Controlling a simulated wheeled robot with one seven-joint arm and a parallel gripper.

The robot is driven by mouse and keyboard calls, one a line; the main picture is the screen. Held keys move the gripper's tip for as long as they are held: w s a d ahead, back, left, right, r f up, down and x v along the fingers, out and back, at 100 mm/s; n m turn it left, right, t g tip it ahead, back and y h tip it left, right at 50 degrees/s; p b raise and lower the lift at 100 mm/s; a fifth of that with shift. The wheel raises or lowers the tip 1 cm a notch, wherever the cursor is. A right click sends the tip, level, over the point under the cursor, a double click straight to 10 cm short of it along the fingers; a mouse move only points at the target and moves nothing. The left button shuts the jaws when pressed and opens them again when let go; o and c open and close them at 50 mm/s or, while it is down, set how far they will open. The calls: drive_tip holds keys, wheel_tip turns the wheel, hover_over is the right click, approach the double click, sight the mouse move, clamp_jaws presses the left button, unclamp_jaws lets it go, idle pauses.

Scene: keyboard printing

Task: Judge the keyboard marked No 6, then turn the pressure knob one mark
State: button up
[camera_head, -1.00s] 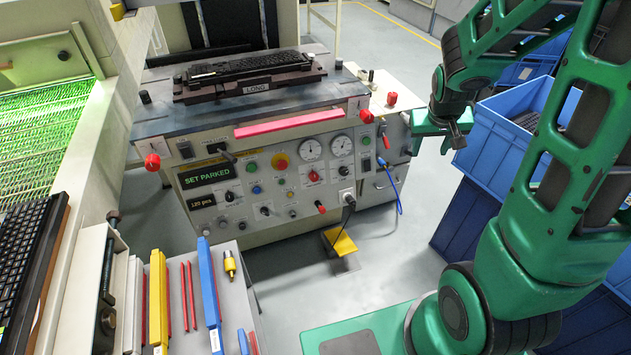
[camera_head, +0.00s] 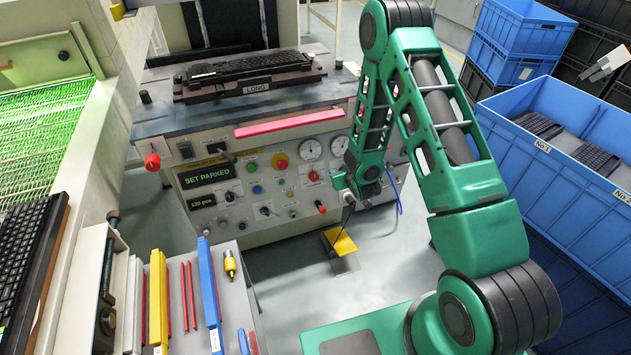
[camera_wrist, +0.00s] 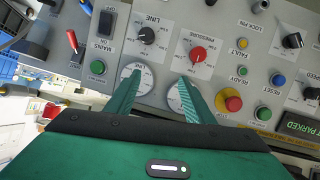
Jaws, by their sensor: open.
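The pressure knob is red; in the wrist view (camera_wrist: 198,54) it sits on a white plate lettered PRESSURE, just beyond the right fingertip. It also shows in the head view (camera_head: 313,176), on the machine's front panel. My gripper (camera_wrist: 160,76) is open and empty, its two green fingers pointing at the panel over the gauges, not around the knob. In the head view my gripper (camera_head: 347,190) is at the right half of the panel. A black keyboard (camera_head: 245,68) lies on a fixture lettered LONG on top of the machine. I see no No 6 mark on any keyboard.
A black LINE knob (camera_wrist: 146,35) is beside the pressure knob; a red-tipped lever (camera_wrist: 73,40) stands out nearby. The display (camera_head: 208,176) reads SET PARKED. Blue crates (camera_head: 570,190) with keyboards, labelled No 1 and No 2, stand right. A tool table (camera_head: 230,310) is front left.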

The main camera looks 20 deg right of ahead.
drive_tip(key=t+y, duration=0.2)
approach(315, 178)
drive_tip(key=shift+n, duration=0.3)
drive_tip(key=x, duration=0.9)
drive_tip(key=shift+f, duration=0.1)
drive_tip(key=shift+c, duration=0.6)
drive_tip(key=c, duration=0.9)
